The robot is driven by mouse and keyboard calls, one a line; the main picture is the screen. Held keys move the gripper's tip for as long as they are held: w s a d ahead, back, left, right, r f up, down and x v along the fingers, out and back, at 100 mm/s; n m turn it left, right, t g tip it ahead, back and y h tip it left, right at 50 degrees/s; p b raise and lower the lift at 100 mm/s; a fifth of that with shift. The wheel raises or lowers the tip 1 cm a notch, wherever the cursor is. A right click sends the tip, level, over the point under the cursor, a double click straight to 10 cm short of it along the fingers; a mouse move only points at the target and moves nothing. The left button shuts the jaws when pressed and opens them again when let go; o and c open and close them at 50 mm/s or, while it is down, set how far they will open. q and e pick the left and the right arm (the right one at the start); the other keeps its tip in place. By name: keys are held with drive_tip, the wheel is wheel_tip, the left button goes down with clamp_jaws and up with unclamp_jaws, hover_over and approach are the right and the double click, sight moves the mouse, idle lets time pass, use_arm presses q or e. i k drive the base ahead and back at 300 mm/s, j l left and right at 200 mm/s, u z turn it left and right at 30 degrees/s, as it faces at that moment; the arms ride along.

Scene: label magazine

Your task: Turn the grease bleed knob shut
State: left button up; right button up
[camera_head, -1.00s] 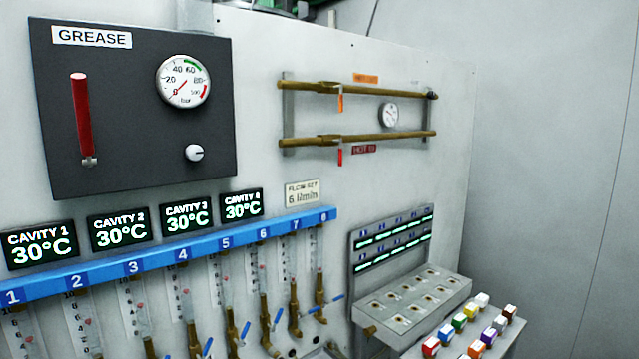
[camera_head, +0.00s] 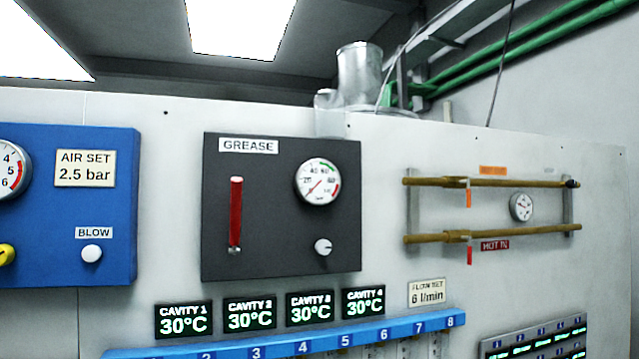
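The grease bleed knob (camera_head: 323,247) is a small round white knob with a dark mark, at the lower right of the dark grey grease panel (camera_head: 275,262). The panel carries a "GREASE" label (camera_head: 248,146) at its top. A round pressure gauge (camera_head: 319,182) sits above the knob, its red needle pointing to the lower left. A red lever (camera_head: 236,212) hangs down vertically on the panel's left side. Neither of my grippers is in view, and nothing covers the knob.
A blue air panel (camera_head: 110,220) with a white blow knob (camera_head: 92,253) and a partly cut-off gauge stands at left. Cavity displays (camera_head: 249,314) and a numbered blue rail (camera_head: 420,331) lie below. Brass pipes (camera_head: 500,183) run at right.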

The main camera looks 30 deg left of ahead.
sight(322, 246)
drive_tip(key=u, duration=1.35)
